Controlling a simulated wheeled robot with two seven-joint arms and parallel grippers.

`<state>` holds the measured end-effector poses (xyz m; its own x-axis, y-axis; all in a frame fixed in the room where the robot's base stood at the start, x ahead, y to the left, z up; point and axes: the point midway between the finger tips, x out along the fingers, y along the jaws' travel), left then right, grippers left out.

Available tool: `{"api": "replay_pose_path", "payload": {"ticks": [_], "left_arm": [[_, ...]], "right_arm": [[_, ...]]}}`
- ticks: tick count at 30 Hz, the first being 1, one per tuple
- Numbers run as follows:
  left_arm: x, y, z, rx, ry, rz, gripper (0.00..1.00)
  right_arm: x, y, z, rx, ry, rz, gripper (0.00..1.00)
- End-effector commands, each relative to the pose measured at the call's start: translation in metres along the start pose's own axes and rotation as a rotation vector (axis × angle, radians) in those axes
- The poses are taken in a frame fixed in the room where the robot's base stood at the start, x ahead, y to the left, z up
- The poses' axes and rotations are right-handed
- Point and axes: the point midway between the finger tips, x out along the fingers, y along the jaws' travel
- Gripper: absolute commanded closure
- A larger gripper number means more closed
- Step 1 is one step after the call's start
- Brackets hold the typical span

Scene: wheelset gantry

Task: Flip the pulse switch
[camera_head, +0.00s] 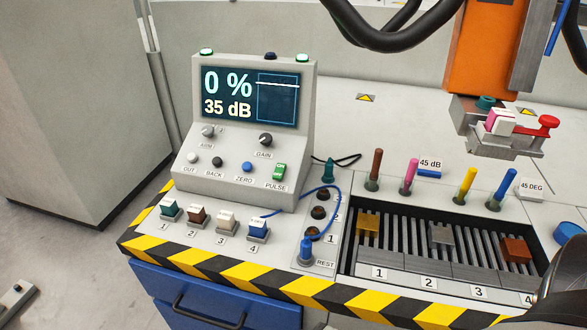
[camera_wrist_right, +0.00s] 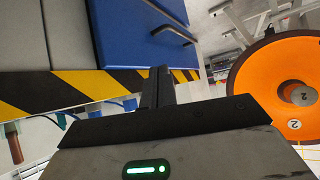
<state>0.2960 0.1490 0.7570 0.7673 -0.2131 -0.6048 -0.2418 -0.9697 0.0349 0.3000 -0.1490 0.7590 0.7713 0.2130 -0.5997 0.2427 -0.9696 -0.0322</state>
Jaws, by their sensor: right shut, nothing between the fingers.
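The pulse switch (camera_head: 279,172) is a small green rocker with white marks, above the PULSE label at the right of the grey console (camera_head: 233,189). Nothing covers it. The console screen (camera_head: 251,97) reads 0 % and 35 dB. My right gripper (camera_wrist_right: 158,86) is shut and empty in the right wrist view, in front of the bench's striped edge and blue drawer front. The switch is not visible in that view. In the head view only a dark part of my right arm shows at the right edge, far from the switch. My left gripper is not in view.
Near the console are the GAIN knob (camera_head: 265,140), the blue ZERO button (camera_head: 247,167) and several numbered blocks in front. A blue cable (camera_head: 322,187) loops right of it. Coloured pegs and a slotted tray (camera_head: 457,272) lie right. An orange wheel (camera_wrist_right: 270,75) shows in the wrist view.

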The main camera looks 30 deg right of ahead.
Motion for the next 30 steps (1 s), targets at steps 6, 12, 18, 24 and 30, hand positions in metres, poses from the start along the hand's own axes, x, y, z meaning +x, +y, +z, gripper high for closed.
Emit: {"api": "replay_pose_path", "payload": {"ticks": [6,12,18,24,30], "left_arm": [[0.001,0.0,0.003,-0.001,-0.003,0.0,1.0],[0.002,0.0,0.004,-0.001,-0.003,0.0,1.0],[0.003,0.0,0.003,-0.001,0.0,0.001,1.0],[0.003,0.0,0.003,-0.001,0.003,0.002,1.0],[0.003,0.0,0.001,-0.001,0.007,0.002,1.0]], "right_arm": [[-0.007,0.008,-0.005,0.0,-0.101,0.02,1.0],[-0.023,0.019,-0.011,0.0,-0.242,0.046,1.0],[-0.04,0.032,-0.02,-0.002,-0.352,0.083,1.0],[-0.025,0.069,-0.057,-0.033,-0.294,0.186,1.0],[0.013,0.099,-0.103,-0.079,-0.07,0.224,1.0]]}}
